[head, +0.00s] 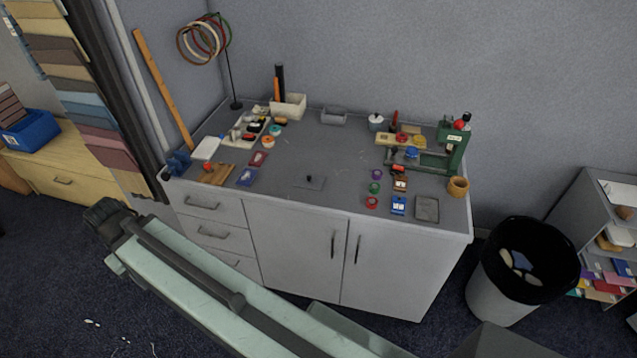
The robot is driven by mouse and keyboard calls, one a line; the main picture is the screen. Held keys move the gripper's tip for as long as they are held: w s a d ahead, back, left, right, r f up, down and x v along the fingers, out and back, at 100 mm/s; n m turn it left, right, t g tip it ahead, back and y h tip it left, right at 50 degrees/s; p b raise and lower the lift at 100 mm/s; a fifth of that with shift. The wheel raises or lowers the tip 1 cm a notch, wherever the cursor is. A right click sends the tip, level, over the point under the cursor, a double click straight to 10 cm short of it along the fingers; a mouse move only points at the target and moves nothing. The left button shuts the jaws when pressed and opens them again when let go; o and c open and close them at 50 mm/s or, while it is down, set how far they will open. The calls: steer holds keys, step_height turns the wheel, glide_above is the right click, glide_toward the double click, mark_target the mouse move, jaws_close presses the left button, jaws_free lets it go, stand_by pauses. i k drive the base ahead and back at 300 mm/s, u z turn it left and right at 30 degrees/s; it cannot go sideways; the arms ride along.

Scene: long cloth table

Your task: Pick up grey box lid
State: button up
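A flat grey lid with a small dark knob (310,182) lies on the grey top of the cabinet bench, near the middle of its front half. Clear bench surface surrounds it. A small open grey box (334,117) stands at the back of the bench, behind the lid and apart from it. I cannot tell whether the two belong together. Links of my arm cross the lower left of the picture, in front of the bench. I cannot make out any gripper fingers, and nothing of mine touches the lid.
The bench (270,190) has a cream box (288,107) at the back and a green press (455,145) at the right. Small coloured items lie left and right of the lid. A ring stand (234,85) rises at back left. A black-lined bin (520,262) stands on the floor at right.

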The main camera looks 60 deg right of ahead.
mark_target(304, 180)
steer(key=z, duration=0.2)
steer(key=i, duration=1)
steer(key=u, duration=0.05)
